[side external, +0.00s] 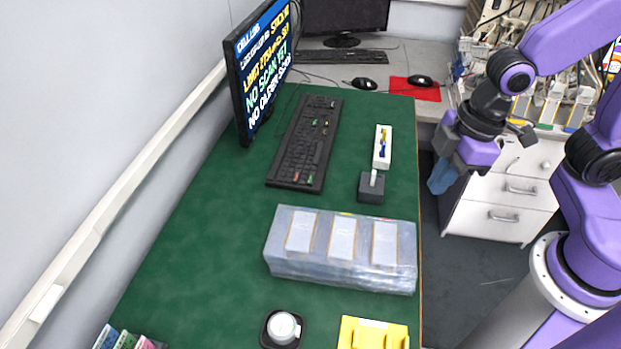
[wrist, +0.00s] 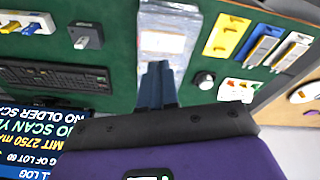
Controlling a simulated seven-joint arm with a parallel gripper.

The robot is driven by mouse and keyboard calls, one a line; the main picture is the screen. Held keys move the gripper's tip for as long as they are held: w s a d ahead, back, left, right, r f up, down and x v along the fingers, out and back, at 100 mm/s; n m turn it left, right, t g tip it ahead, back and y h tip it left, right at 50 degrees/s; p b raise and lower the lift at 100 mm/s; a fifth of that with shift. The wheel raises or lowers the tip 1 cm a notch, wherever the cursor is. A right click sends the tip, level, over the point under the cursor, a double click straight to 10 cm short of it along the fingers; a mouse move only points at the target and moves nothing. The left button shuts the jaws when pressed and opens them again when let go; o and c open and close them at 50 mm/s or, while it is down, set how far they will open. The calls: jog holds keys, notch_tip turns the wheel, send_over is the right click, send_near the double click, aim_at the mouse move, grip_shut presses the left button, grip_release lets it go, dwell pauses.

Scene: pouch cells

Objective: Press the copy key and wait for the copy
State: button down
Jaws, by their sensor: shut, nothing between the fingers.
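A black keyboard (side external: 305,142) with a few coloured keys lies on the green mat (side external: 210,230), in front of the monitor (side external: 262,70). The keyboard also shows at the left of the wrist view (wrist: 55,77). I cannot make out which key is the copy key. The monitor shows large text including "NO SCAN YET" and "NO OLDER SCANS". My gripper (side external: 440,180) is off the right edge of the table, apart from the keyboard. Its blue fingers are shut together and empty; in the wrist view (wrist: 157,75) they point toward the mat.
A clear-wrapped block (side external: 340,275) with three pale pouches lies mid-mat. A white device (side external: 382,147) and a dark block (side external: 371,189) stand right of the keyboard. A black base with a white knob (side external: 283,328) and a yellow tray (side external: 372,334) are at the front.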

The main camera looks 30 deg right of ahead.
jog(key=w+a+f+t+y, duration=0.1)
jog(key=w+a+f+t, duration=0.15)
jog(key=w, duration=0.65)
jog(key=w+a+f+t+y, duration=0.15)
jog(key=w+a, duration=0.25)
jog(key=w, duration=0.4)
jog(key=n+t, duration=0.2)
jog(key=t, duration=0.1)
send_over(311, 180)
jog(key=f, duration=0.5)
jog(key=shift+s+d+f, duration=0.2)
jog(key=shift+s+f, duration=0.05)
jog(key=shift+f, duration=0.15)
jog(key=shift+f, duration=4.25)
jog(key=shift+f, duration=0.2)
jog(key=shift+f, duration=0.25)
